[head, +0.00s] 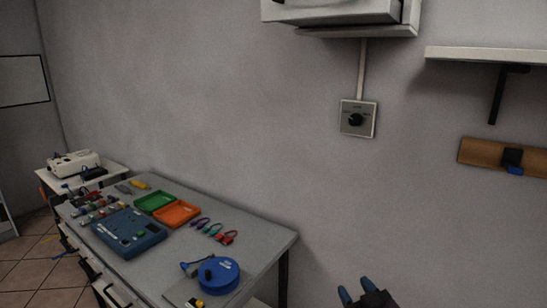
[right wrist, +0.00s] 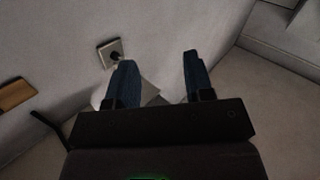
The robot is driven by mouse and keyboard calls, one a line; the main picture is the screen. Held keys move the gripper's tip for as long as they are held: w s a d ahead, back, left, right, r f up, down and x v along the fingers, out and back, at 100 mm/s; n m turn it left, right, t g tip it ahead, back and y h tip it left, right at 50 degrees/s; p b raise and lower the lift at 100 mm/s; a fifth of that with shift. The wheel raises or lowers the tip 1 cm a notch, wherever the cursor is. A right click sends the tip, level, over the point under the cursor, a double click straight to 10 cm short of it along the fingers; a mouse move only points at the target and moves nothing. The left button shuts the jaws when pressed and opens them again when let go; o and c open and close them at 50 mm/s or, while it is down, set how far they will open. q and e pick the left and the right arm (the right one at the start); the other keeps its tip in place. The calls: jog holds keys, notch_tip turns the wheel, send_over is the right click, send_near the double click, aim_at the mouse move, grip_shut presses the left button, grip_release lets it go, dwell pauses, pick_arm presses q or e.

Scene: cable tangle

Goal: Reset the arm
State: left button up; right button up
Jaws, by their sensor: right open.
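My right gripper (head: 358,293) shows at the bottom edge of the head view, in front of the bare wall and right of the workbench. In the right wrist view its two blue fingers (right wrist: 157,75) stand wide apart with nothing held between them. The wall and a pale surface show beyond the fingers. Most of the right arm is out of the head view. My left gripper is in neither view.
A grey workbench (head: 262,240) at the left holds a blue cable reel (head: 219,274), green (head: 155,202) and orange (head: 177,214) trays and a blue case (head: 128,232). A wall switch (head: 357,118) and a shelf (head: 490,55) are on the wall.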

jog(key=s+d+f+m+g+h, duration=0.2)
jog(key=s+d+f, duration=0.3)
jog(key=s+f, duration=0.5)
jog(key=s+d+f+m+g+h, duration=0.2)
jog(key=s+d+f+g, duration=0.1)
jog(key=s+f, duration=0.8)
jog(key=shift+s+d+f, duration=0.2)
jog(key=shift+s+d, duration=0.7)
jog(key=shift+s, duration=0.1)
jog(key=shift+c, duration=0.2)
